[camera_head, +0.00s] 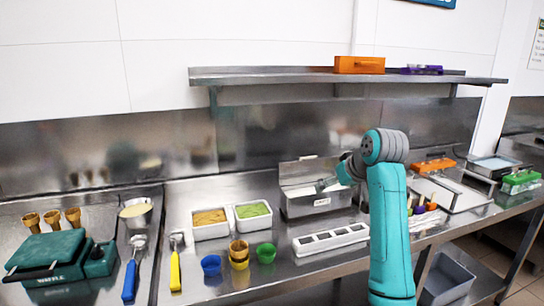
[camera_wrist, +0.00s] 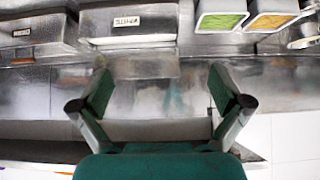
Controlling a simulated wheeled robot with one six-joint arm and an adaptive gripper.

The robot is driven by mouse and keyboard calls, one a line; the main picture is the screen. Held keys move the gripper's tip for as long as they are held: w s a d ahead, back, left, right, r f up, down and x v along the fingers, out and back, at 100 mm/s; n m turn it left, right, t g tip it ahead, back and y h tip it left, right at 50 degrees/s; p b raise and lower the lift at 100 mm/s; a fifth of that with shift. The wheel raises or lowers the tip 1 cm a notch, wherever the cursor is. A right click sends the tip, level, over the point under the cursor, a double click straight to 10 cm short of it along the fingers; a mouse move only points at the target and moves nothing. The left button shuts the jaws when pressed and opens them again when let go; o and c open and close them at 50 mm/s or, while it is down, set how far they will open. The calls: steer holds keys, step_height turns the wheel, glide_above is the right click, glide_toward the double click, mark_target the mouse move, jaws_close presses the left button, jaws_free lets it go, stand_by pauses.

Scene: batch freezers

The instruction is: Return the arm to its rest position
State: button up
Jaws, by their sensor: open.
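My teal arm rises at the right of centre in the head view and bends over the counter. My gripper (camera_head: 328,184) points left there, in front of or over a steel container (camera_head: 312,206) with its lid up; I cannot tell the exact gap. In the wrist view my gripper (camera_wrist: 164,90) has its two fingers spread wide with nothing between them. Steel boxes with labels (camera_wrist: 128,21) show at the top of that view.
On the counter (camera_head: 205,275) stand tubs of tan (camera_head: 211,232) and green (camera_head: 253,225) filling, a white slotted holder (camera_head: 331,239), small coloured cups, blue and yellow scoops, and a green waffle maker (camera_head: 48,254). A steel shelf (camera_head: 270,77) hangs above. An orange-handled lid (camera_head: 434,165) lies right of my arm.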

glide_above(327, 270)
steer(key=w, duration=0.2)
step_height(327, 270, down, 12)
steer(key=shift+m+t+h, duration=0.3)
steer(key=shift+m+t, duration=0.5)
steer(key=s+f, duration=0.1)
steer(key=f, duration=0.3)
steer(key=s+f, duration=0.2)
steer(key=f, duration=0.2)
steer(key=s+f, duration=0.1)
steer(key=f, duration=0.3)
steer(key=shift+s+d+f, duration=0.35)
steer(key=shift+d, duration=0.05)
steer(key=s+f+m+t+h, duration=0.1)
steer(key=s+f, duration=0.8)
steer(key=s, duration=0.5)
steer(key=s+f+m+t+h, duration=0.1)
steer(key=s+f, duration=0.9)
steer(key=s, duration=0.4)
steer(key=s+d+r+t, duration=0.1)
steer(key=s+r, duration=0.1)
steer(key=s, duration=0.9)
steer(key=s+r+t, duration=0.1)
steer(key=s+r, duration=0.2)
steer(key=s, duration=0.8)
steer(key=s+r, duration=0.9)
steer(key=s, duration=0.1)
steer(key=shift+t, duration=0.4)
